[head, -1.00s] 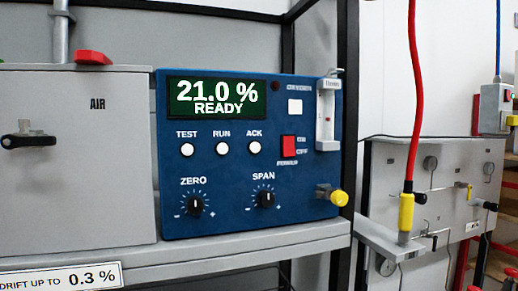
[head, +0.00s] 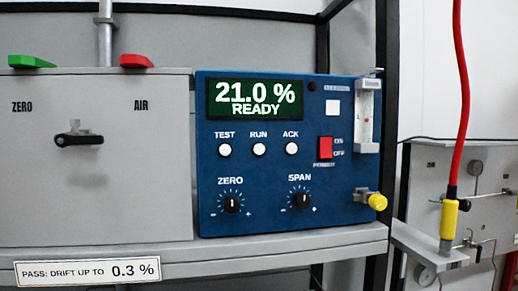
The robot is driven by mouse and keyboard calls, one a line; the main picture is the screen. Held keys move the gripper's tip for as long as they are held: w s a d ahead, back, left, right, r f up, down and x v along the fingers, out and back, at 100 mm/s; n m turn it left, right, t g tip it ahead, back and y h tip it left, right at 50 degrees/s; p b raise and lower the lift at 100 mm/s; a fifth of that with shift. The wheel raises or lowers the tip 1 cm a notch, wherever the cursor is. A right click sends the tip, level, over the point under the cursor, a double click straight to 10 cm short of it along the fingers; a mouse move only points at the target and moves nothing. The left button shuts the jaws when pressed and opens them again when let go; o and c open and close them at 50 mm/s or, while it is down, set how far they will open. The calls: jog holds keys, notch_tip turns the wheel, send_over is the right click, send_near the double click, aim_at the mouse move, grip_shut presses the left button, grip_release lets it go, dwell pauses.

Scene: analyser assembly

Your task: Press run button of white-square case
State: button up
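The blue analyser case (head: 270,215) stands on a grey shelf in the head view. A plain white square (head: 333,107) marks its upper right face. The display (head: 255,98) reads 21.0 % READY. The white round RUN button (head: 259,150) sits below the display, between the TEST button (head: 225,150) and the ACK button (head: 291,149). A red power switch (head: 325,147) is to the right of ACK. The ZERO knob (head: 231,204) and SPAN knob (head: 300,199) are below. Nothing covers the buttons. My gripper is not in view.
A grey ZERO/AIR box (head: 100,200) with a black lever (head: 78,139) stands directly left of the case. A yellow-capped fitting (head: 376,201) sticks out at the case's lower right. A black rack post (head: 382,60) and a red hose (head: 459,90) are to the right.

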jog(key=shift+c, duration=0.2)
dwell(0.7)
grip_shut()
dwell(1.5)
